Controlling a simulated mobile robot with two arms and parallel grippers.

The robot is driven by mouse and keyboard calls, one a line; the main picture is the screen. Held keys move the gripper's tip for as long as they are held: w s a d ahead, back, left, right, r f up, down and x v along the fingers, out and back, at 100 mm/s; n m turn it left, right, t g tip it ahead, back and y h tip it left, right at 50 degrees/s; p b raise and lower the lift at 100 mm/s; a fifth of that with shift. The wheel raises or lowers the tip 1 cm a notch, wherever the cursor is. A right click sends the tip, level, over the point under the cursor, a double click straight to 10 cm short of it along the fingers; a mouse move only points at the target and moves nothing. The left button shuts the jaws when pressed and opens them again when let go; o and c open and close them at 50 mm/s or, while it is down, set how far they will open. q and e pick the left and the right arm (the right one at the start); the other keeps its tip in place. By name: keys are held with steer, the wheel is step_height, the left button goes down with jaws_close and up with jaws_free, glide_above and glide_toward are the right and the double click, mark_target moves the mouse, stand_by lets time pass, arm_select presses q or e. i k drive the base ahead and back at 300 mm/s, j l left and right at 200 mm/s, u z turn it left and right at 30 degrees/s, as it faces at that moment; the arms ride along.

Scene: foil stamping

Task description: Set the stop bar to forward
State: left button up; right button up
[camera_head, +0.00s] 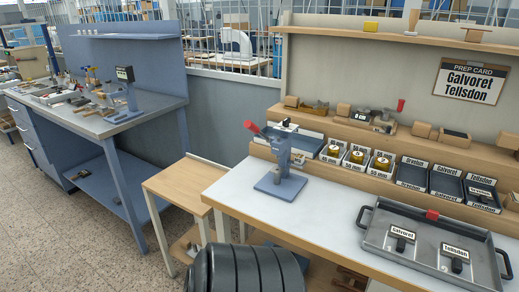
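A small blue-grey hand press (282,150) stands on the left part of the white worktop. Its red-tipped lever (252,127) slants up to the left, and its flat base (281,186) lies on the worktop. I cannot pick out a stop bar or its setting on the press at this size. A grey metal tray (385,262) with black handles lies at the right front. It holds two dark pieces with cards reading Galvoret (402,235) and Tellsdon (456,252), and a red piece (432,215) sits at its far rim. Neither of my grippers is in view.
Behind the worktop (335,206), a wooden riser holds labelled bins (411,175) and gold rolls (357,157). A prep card (468,81) reads Galvoret Tellsdon. A wooden side table (178,187) and a grey workbench (110,125) stand left. The worktop between press and tray is clear.

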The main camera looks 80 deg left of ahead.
mark_target(430, 217)
steer(key=u, duration=1.25)
